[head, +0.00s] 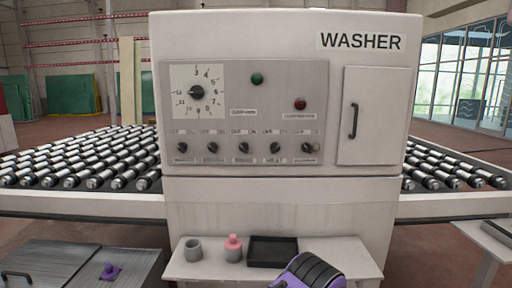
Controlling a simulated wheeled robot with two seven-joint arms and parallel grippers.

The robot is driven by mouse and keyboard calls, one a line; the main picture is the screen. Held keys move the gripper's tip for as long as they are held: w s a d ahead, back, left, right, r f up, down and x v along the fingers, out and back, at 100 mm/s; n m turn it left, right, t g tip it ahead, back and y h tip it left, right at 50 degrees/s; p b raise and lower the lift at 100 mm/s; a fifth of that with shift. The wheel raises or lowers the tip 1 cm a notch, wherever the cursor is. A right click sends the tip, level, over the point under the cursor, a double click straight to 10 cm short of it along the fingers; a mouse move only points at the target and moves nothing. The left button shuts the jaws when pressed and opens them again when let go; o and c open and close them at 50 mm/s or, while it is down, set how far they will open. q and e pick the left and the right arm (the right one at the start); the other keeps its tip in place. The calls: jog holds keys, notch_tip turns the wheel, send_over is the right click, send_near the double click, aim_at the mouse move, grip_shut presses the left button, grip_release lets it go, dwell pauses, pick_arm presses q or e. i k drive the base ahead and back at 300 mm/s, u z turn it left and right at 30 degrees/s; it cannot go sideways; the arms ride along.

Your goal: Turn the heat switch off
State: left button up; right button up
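The washer's grey control panel (245,110) faces me on the front of the white washer cabinet (350,25). A row of several small black rotary switches (244,147) runs along the panel's lower part, with small labels above and below. The labels are too blurred to read surely, so I cannot tell which is the heat switch; a candidate is the switch second from the right (275,147). The knobs' pointers are tilted, and their settings are too small to tell.
A numbered dial (197,92), green button (257,78) and red button (300,104) sit above the switches. A shelf (215,270) below bears a grey cup (193,250), pink bottle (233,248) and black tray (272,252). A purple-and-black ribbed part (310,272) overlaps the shelf front.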

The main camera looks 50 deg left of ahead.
aim_at(274, 147)
jog(key=u, duration=0.9)
jog(key=i, duration=0.8)
jog(key=u, duration=0.85)
